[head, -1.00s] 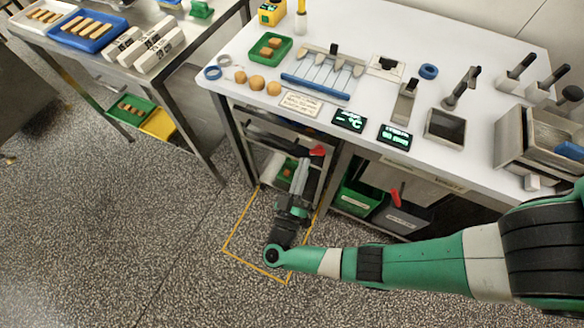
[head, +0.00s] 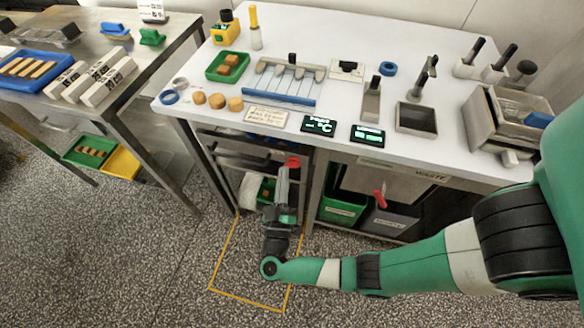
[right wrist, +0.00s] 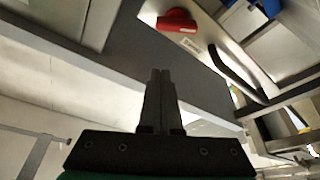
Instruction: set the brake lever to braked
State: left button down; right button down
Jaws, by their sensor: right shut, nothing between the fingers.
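A red lever (head: 292,162) sits at the front of the rack under the white counter, at its upper right corner. I take it to be the brake lever; its set position cannot be read. It also shows in the right wrist view as a red grip (right wrist: 178,20) on a pale plate with a small label. My right gripper (head: 283,172) is shut and empty, its fingers pointing at the rack just below the red lever. In the right wrist view the closed fingertips (right wrist: 160,76) appear apart from the red grip. My left gripper is out of view.
A second red handle (head: 380,199) hangs by the green bin (head: 342,208) and grey bin under the counter. The white counter (head: 210,125) overhangs the rack. A yellow floor outline (head: 245,299) lies below my right arm. A dark curved handle (right wrist: 235,72) is right of the red grip.

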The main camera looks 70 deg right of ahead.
aim_at(293, 168)
jog(key=d+b, duration=0.1)
jog(key=d+f+b, duration=0.1)
jog(key=d, duration=0.1)
jog(key=d+b, duration=0.1)
jog(key=shift+s+d+f, duration=0.2)
jog(key=shift+d+f, duration=0.15)
jog(key=shift+s+f, duration=0.2)
jog(key=shift+s, duration=0.05)
